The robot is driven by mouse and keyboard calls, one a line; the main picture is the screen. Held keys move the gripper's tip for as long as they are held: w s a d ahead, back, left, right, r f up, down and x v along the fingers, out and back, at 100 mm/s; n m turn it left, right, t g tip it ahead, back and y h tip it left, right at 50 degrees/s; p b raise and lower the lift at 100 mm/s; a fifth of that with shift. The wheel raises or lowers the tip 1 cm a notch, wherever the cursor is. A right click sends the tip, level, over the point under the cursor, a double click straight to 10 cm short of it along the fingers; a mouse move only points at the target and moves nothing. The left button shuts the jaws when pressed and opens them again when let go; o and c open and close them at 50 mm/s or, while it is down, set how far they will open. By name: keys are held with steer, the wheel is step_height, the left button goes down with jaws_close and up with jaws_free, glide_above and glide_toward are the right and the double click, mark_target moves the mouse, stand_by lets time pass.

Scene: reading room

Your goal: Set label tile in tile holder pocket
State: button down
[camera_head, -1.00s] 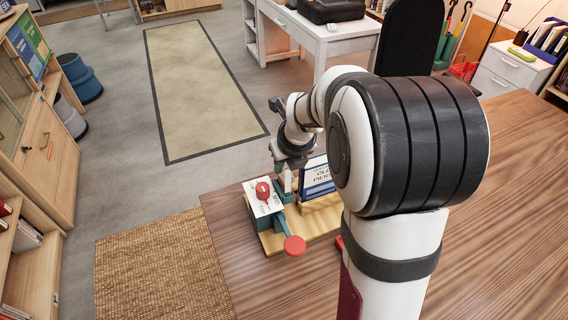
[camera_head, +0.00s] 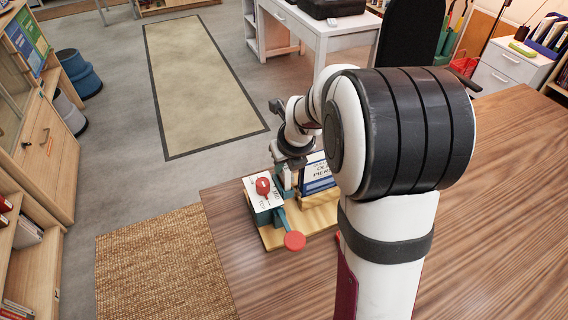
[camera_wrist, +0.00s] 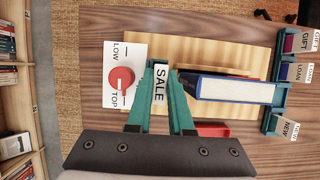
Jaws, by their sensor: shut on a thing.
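A white label tile (camera_wrist: 160,83) reading SALE stands between the teal fingers of my gripper (camera_wrist: 160,98) in the wrist view. The gripper is shut on it. In the head view my gripper (camera_head: 287,180) is low over the wooden base, between a white plate and a book.
A blue-and-white book (camera_wrist: 235,89) stands on the wooden base (camera_wrist: 190,48) right of the gripper. A teal rack (camera_wrist: 276,95) with GIFT, LOAN and NEW tiles is farther right. A red disc (camera_head: 294,241) sticks out at the front. The table (camera_head: 510,200) is clear at right.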

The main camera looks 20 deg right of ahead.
steer(key=c, duration=0.7)
jaws_free()
steer(key=shift+c, duration=0.2)
steer(key=shift+r, duration=0.1)
steer(key=v, duration=1.5)
steer(key=shift+s+r, duration=0.15)
steer(key=shift+r, duration=0.1)
